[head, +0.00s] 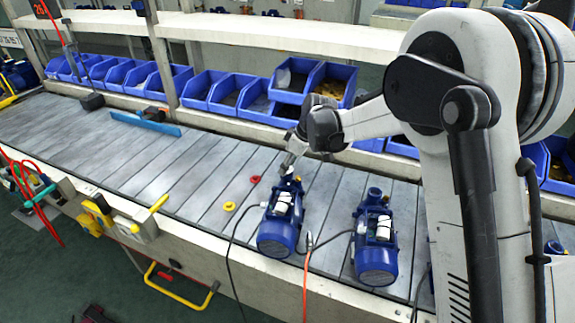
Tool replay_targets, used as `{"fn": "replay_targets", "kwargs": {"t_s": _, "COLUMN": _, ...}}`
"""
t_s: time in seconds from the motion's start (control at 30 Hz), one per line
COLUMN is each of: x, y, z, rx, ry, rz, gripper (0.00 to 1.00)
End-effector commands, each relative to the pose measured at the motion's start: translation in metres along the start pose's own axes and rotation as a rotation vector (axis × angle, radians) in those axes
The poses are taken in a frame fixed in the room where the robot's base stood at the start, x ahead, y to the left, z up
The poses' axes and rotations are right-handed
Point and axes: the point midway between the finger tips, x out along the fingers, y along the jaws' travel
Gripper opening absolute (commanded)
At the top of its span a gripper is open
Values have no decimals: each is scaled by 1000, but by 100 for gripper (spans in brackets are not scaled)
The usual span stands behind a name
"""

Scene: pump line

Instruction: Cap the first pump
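A blue pump (278,232) with a white box on its side stands on the slatted line, left of a second blue pump (376,250). My gripper (287,171) points down at the top port of the left pump, very close to it or touching it. The fingers are small and I cannot tell whether they are open or shut, or whether they hold a cap. A red ring-shaped cap (254,180) and a yellow ring-shaped cap (229,206) lie on the slats left of the left pump.
Blue bins (232,95) line the back of the line, some with parts in them. A blue bar (145,123) lies at the back left. Black and orange cables (307,262) hang over the front edge by the pumps. The slats left of the caps are clear.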

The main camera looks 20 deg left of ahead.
Motion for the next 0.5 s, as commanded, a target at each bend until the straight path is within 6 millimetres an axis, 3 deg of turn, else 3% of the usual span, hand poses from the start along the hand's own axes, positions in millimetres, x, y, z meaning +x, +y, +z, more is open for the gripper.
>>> {"fn": "replay_targets", "kwargs": {"t_s": 0.5, "x": 6, "y": 0, "z": 2, "rx": 0, "ry": 0, "rz": 0, "gripper": 25}}
